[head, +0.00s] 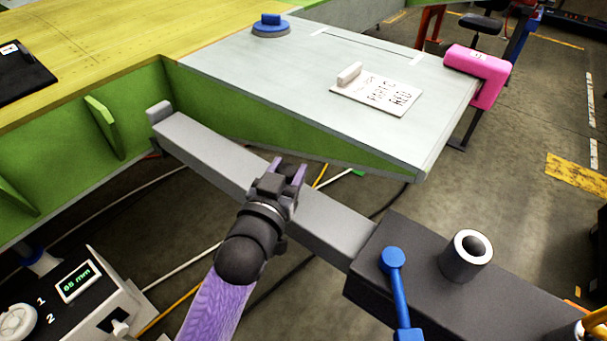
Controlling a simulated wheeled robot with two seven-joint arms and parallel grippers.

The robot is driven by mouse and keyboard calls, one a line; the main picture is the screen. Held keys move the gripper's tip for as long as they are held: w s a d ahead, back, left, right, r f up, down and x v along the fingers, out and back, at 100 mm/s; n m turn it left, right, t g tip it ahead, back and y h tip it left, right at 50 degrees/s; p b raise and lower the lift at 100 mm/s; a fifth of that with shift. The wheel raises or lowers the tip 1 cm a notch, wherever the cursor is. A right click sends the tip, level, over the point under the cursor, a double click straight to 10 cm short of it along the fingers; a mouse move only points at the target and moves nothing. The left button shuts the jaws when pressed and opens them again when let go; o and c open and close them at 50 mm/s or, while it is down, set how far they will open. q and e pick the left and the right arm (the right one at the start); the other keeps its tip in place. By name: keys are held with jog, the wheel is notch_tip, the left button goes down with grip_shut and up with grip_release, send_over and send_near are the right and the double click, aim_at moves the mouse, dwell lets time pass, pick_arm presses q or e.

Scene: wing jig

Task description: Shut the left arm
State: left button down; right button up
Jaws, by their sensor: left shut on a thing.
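A long grey jig arm (210,148) runs from a dark block (440,275) at the lower right toward the green side of the wing. A pale pad (159,111) at its far end stands close to the green wing rib. My left gripper (287,172) is over the middle of the arm, its purple fingers shut on it. The gripper's body hides the exact contact. A blue lever (394,275) and a round knob (467,254) sit on the dark block. My right gripper is not in view.
A control box (85,290) with a lit display stands at lower left. Cables cross the floor under the arm.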

pick_arm(q)
jog(key=w+a, duration=0.2)
jog(key=a, duration=0.1)
jog(key=w+a, duration=0.2)
jog(key=shift+a, duration=0.25)
jog(key=shift+w+a, duration=0.15)
jog(key=shift+a, duration=0.05)
jog(key=shift+r, duration=0.1)
jog(key=c, duration=0.5)
grip_release()
jog(key=o, duration=0.3)
jog(key=shift+w+a, duration=0.1)
jog(key=shift+a, duration=0.05)
jog(key=shift+p, duration=0.35)
